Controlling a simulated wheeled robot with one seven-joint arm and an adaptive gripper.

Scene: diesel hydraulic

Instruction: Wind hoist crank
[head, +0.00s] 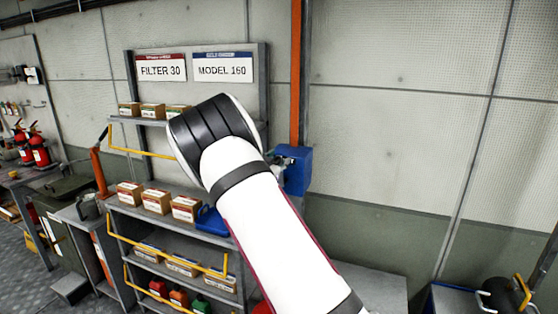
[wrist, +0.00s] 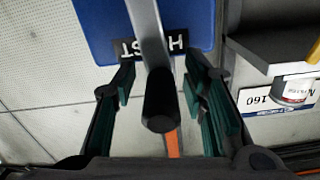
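The blue hoist box (head: 298,172) is on the orange post in the head view. In the wrist view the blue hoist box (wrist: 98,28) fills the top, with a black label partly reading "HOIST" upside down. A grey crank arm (wrist: 146,35) runs down from it to a black crank grip (wrist: 160,110). My gripper (wrist: 160,85) is open, with its green-padded fingers on either side of the crank, apart from the grip. In the head view my arm hides most of the gripper and the crank.
A shelf rack (head: 180,228) with boxes and yellow rails stands left of the post. A blue bin (head: 212,220) sits on it near my arm. An orange post (head: 297,80) rises behind the box. The wall (head: 400,120) to the right is clear.

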